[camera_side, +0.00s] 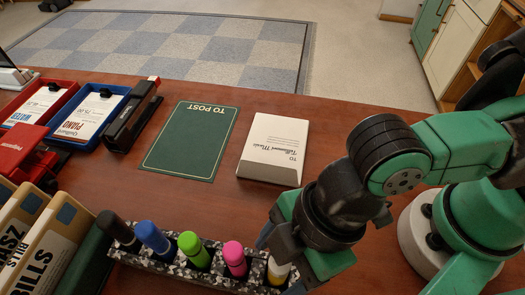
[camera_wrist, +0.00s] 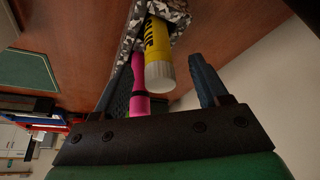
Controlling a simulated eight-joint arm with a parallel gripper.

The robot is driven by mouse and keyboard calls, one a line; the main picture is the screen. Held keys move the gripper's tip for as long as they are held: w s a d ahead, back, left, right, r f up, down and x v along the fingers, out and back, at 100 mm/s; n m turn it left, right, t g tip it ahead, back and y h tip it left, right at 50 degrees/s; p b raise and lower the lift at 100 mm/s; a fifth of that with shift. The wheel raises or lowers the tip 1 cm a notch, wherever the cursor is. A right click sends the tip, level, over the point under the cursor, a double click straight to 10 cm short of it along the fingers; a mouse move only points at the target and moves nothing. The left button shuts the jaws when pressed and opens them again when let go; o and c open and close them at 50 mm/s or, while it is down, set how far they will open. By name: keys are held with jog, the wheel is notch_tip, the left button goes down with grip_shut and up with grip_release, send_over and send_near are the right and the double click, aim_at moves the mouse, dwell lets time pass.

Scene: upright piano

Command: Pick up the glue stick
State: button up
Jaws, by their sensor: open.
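The glue stick (camera_wrist: 158,50) is yellow with a white cap and dark lettering. It stands in the right end of a black-and-white patterned holder (camera_wrist: 178,12); in the side view the glue stick (camera_side: 277,273) is partly hidden by my gripper (camera_side: 284,262). In the wrist view my gripper (camera_wrist: 166,64) is open, with its dark fingers on either side of the glue stick's capped end. A gap shows between the cap and the right finger. A pink marker (camera_wrist: 139,92) shows beside the left finger.
The holder (camera_side: 205,268) also has a green marker (camera_side: 194,250), a blue marker (camera_side: 153,237) and a black marker (camera_side: 116,230). A white box (camera_side: 273,149) and a green mat (camera_side: 190,140) lie behind. Binders (camera_side: 45,235) stand at the left.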

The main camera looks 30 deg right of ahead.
jog(key=shift+x, duration=0.85)
grip_shut()
